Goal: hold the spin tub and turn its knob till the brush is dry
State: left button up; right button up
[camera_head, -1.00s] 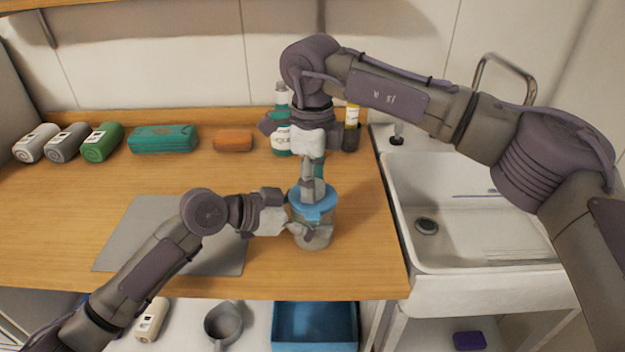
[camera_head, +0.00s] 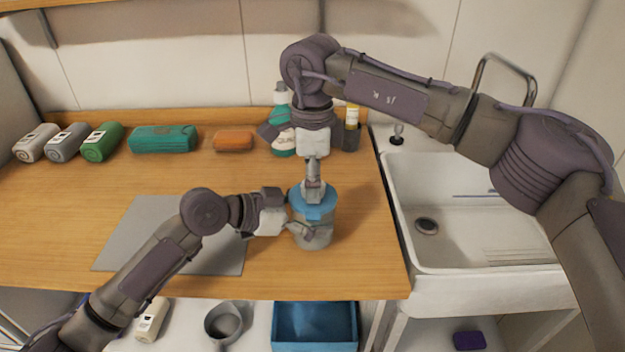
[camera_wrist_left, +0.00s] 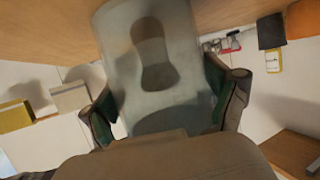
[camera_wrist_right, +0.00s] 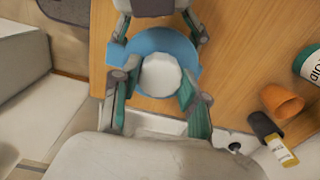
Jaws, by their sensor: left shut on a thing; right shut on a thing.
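The spin tub (camera_head: 313,239), a translucent grey container with a blue lid (camera_head: 316,209), stands upright on the wooden counter near its front edge. My left gripper (camera_head: 303,230) is shut around the tub's side from the left. In the left wrist view the tub wall (camera_wrist_left: 115,40) fills the space between its fingers, and a dark shape shows blurred through it. My right gripper (camera_head: 314,187) points straight down over the lid and is shut on the round white knob (camera_wrist_right: 161,76), one finger on each side. The knob is mostly hidden in the head view. I cannot make out the brush clearly.
A grey mat (camera_head: 135,235) lies left of the tub. Bottles, a teal case (camera_head: 163,139), an orange block (camera_head: 233,140) and a dark cup (camera_head: 350,138) line the back. The sink (camera_head: 460,225) is to the right. A blue bin (camera_head: 315,328) sits below.

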jog(key=shift+d, duration=0.1)
jog(key=o, duration=1.2)
jog(key=shift+c, duration=0.2)
jog(key=shift+r, duration=0.1)
notch_tip(320, 180, up, 12)
